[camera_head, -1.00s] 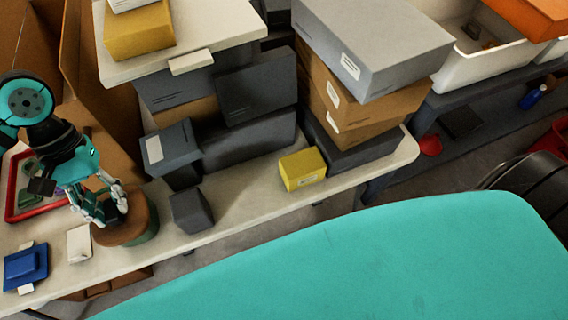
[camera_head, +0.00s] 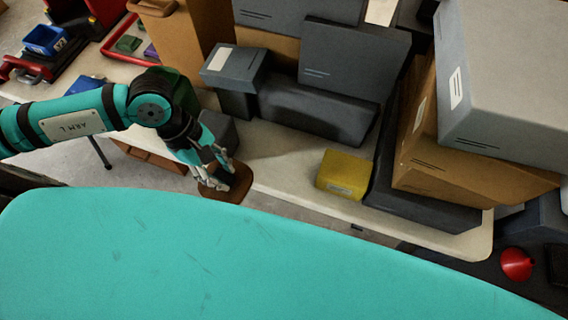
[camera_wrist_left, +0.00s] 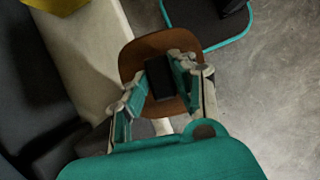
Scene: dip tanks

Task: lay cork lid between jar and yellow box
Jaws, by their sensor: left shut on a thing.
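The cork lid (camera_head: 238,183) is a brown rounded slab with a dark block-shaped grip on top. My left gripper (camera_head: 222,176) is shut on that grip. In the left wrist view the gripper (camera_wrist_left: 161,82) has a finger on each side of the block, and the lid (camera_wrist_left: 134,65) overlaps the table's front edge and the floor. The yellow box (camera_head: 343,173) stands on the table to the right of the lid; its corner shows in the left wrist view (camera_wrist_left: 58,4). A dark green shape, apparently the jar (camera_head: 187,92), is mostly hidden behind my left arm. My right gripper is not in view.
A small dark box (camera_head: 220,131) stands just behind my gripper. Grey boxes (camera_head: 325,110) line the back, and stacked cartons (camera_head: 430,150) stand at the right. The pale tabletop (camera_head: 285,160) is clear left of the yellow box.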

